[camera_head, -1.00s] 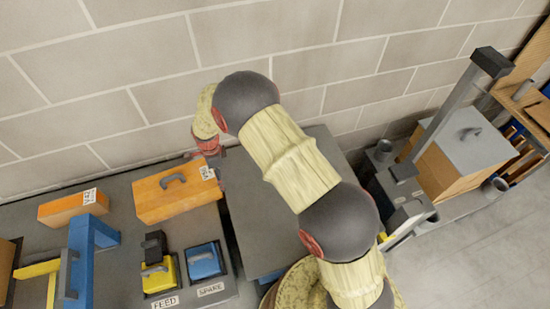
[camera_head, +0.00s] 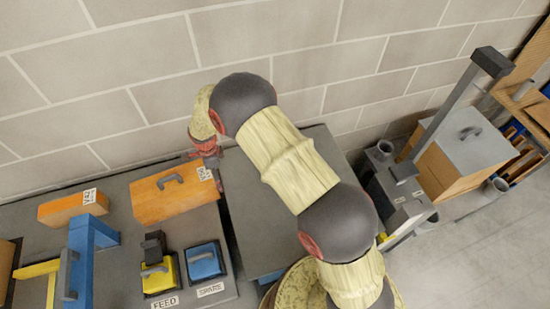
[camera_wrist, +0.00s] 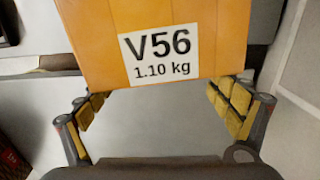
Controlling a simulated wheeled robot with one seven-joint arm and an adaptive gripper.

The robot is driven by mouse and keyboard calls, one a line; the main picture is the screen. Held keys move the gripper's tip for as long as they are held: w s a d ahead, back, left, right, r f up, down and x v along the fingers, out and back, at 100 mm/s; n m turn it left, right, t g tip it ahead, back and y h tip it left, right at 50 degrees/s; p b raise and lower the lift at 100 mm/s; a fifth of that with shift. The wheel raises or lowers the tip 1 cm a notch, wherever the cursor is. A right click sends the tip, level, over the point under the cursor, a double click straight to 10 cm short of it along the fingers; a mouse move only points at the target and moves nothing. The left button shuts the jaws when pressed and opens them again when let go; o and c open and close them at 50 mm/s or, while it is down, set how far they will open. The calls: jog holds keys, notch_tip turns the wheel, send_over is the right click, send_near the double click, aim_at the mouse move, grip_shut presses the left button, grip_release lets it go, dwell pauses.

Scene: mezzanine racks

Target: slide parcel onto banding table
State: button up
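An orange parcel (camera_head: 165,199) with a dark grey handle lies on the dark grey table (camera_head: 120,222) at the left, near its right edge. Its white end label (camera_wrist: 160,51) reads V56, 1.10 kg in the wrist view. My gripper (camera_wrist: 166,108) is open, its yellow-padded fingers apart near the parcel's labelled end. I cannot tell whether they touch it. In the head view my gripper (camera_head: 208,155) is partly hidden by my wrist, at the parcel's right end. A blue arch (camera_head: 86,250) stands on the same table.
A second orange parcel (camera_head: 73,208) lies left of the first. A yellow FEED block (camera_head: 161,277) and blue SPARE block (camera_head: 204,262) sit in front. Another grey surface (camera_head: 245,225) lies under my arm. The block wall (camera_head: 160,80) runs close behind.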

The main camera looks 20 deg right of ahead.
jog(key=shift+d, duration=0.1)
jog(key=shift+d, duration=1.4)
notch_tip(320, 180, up, 13)
jog(key=p, duration=0.6)
jog(key=shift+p, duration=0.35)
jog(key=shift+r, duration=0.1)
